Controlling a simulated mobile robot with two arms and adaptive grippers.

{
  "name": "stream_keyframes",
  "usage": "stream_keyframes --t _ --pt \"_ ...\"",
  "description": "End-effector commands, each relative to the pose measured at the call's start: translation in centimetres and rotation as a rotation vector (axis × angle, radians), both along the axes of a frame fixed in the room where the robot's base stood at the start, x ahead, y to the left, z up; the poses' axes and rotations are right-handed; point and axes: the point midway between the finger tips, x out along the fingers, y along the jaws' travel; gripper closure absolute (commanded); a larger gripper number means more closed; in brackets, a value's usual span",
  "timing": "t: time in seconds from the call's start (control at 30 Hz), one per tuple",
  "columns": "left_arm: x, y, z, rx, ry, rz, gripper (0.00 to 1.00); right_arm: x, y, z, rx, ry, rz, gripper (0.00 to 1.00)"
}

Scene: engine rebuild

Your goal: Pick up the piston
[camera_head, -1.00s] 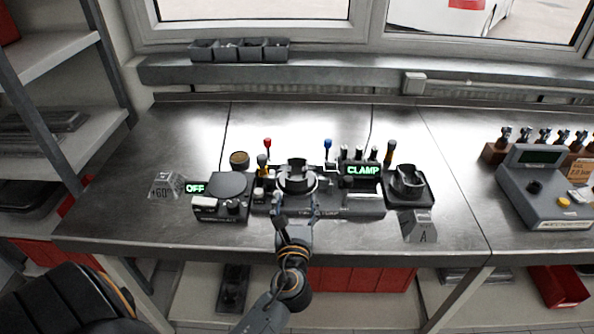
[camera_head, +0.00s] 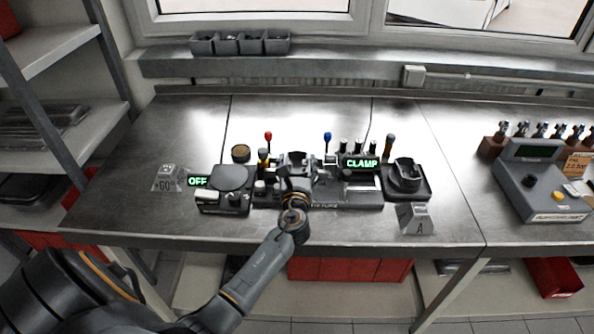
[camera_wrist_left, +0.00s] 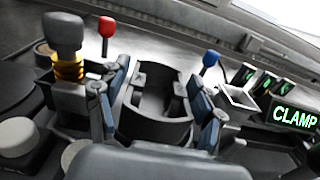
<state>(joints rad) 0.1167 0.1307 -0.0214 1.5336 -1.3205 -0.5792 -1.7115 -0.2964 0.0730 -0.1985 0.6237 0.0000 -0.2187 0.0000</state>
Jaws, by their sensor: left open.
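The piston looks to be the dark, hollow, open-topped cylinder in the middle fixture; it shows in the left wrist view (camera_wrist_left: 158,128). In the head view, my left gripper (camera_head: 297,178) reaches in from the front and partly hides it. In the left wrist view, my left gripper (camera_wrist_left: 163,88) is open, with one blue-padded finger on each side of the cylinder. I cannot tell whether the pads touch it. My right gripper is not in view.
A green CLAMP display (camera_head: 362,163) and a blue-knobbed lever (camera_head: 327,137) stand right of the fixture. A red-knobbed lever (camera_head: 268,137) and a round black plate unit (camera_head: 231,178) stand left. A similar dark cup (camera_head: 407,173) sits on a base further right.

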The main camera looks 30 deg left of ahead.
Motion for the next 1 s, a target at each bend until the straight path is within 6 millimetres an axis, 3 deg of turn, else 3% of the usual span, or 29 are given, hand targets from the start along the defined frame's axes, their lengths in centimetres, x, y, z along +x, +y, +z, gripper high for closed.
stream_keyframes --t 0.2,0.5,0.83,1.0 --pt "0.1 0.1 0.0 0.0 0.0 0.0 0.32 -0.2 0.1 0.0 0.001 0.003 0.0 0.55" --pt "0.1 0.0 0.0 -0.001 0.001 0.0 0.93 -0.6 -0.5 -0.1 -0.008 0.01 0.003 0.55" --pt "0.1 0.0 0.4 0.001 -0.003 0.0 0.94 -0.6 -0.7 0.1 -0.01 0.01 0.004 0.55" --pt "0.1 0.0 2.0 0.0 -0.006 0.0 0.94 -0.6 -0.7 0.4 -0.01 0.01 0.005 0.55"
